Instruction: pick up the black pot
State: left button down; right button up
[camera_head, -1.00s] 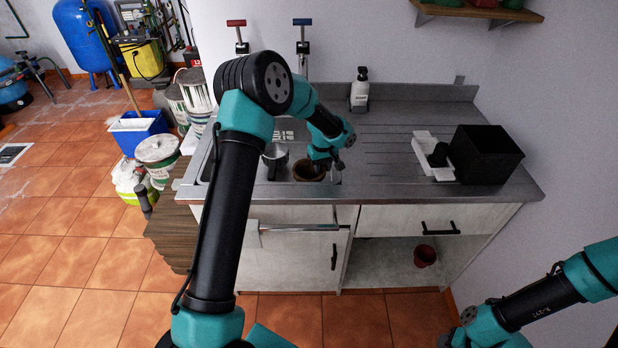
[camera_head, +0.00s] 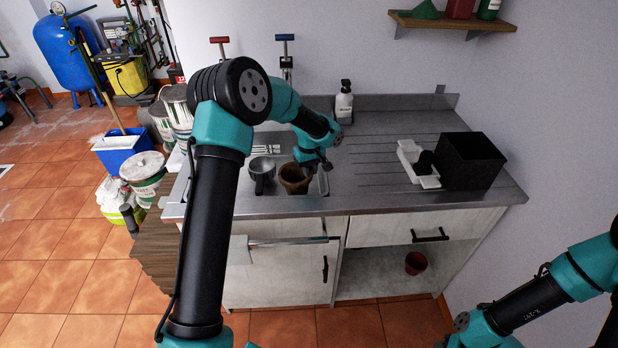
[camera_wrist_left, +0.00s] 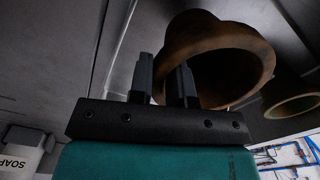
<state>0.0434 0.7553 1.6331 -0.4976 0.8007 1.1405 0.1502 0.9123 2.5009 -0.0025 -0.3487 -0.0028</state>
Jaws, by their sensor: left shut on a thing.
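My left gripper (camera_head: 309,170) is shut on the rim of a brown clay pot (camera_head: 292,180), at the sink. In the left wrist view the brown pot (camera_wrist_left: 218,48) fills the top, and the jaws (camera_wrist_left: 166,82) pinch its wall, one finger inside its mouth and one outside. The held pot looks brown, not black. My right gripper is not in view; only my right arm shows at lower right.
A soap bottle (camera_head: 344,103) stands behind on the counter. The white tray (camera_head: 408,152) and a black box (camera_head: 471,163) are at right. The ribbed drainer (camera_head: 375,145) between is mostly clear.

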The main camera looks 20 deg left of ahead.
pick_arm(q)
jog(key=shift+r, duration=2.75)
jog(key=shift+r, duration=0.1)
jog(key=shift+s+a+r, duration=0.1)
jog(key=shift+r, duration=0.15)
jog(key=s+a+r+m, duration=0.1)
jog(key=s+r+m, duration=0.2)
jog(key=r, duration=0.3)
jog(key=s+a+r+m, duration=0.1)
jog(key=s+r+m, duration=0.2)
jog(key=r+m, duration=0.3)
jog(key=shift+a+r, duration=0.3)
jog(key=shift+a, duration=0.05)
jog(key=shift+w, duration=0.15)
jog(key=w+a+f, duration=0.2)
jog(key=w+a, duration=0.5)
jog(key=w, duration=0.5)
jog(key=shift+f, duration=0.4)
jog(key=shift+s, duration=0.15)
